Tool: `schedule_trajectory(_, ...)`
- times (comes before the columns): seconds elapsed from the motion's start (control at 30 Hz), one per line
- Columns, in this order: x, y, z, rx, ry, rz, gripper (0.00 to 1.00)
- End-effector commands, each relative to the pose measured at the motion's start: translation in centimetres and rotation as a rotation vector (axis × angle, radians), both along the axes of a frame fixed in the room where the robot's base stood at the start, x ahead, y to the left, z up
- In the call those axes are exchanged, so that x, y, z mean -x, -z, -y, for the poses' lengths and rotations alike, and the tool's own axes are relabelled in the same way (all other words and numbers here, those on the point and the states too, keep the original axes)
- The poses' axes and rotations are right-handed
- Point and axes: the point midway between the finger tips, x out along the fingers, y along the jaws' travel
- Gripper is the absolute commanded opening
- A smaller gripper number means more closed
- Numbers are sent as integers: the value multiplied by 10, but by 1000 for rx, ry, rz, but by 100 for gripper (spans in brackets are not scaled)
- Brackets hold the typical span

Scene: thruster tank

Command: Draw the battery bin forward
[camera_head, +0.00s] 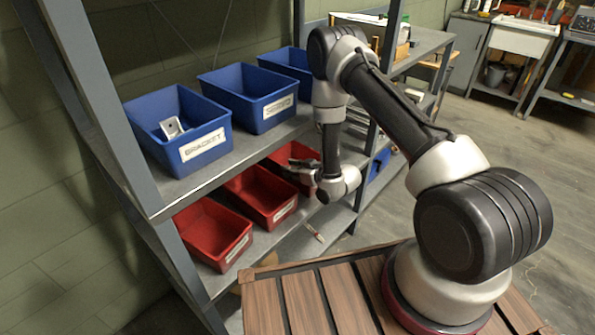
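My gripper (296,164) is at the right red bin (280,156) on the lower shelf, close to its front rim. It is small and dark here, and I cannot tell whether its fingers are open or touch the bin. Only the label "BRACKET" on the left blue bin (191,162) is readable, so I cannot tell by its label which bin is the battery bin. The middle blue bin (268,112) and the right blue bin (270,58) stand on the upper shelf. My arm hides part of the right blue bin.
The middle red bin (268,212) and left red bin (235,248) stand on the lower shelf. A grey shelf post (110,115) rises at the left. A small pale item (315,233) lies at the lower shelf's front. Floor (500,150) at the right is clear.

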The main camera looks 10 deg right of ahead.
Motion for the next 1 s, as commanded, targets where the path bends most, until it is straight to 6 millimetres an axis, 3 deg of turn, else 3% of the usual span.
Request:
schedule_trajectory(0.33, -2, 1, -2, 0, 0, 0, 27)
schedule_trajectory(0.5, -2, 1, -2, 0, 0, 0, 0)
schedule_trajectory(1.0, -4, 1, -2, 0, 0, -1, 0)
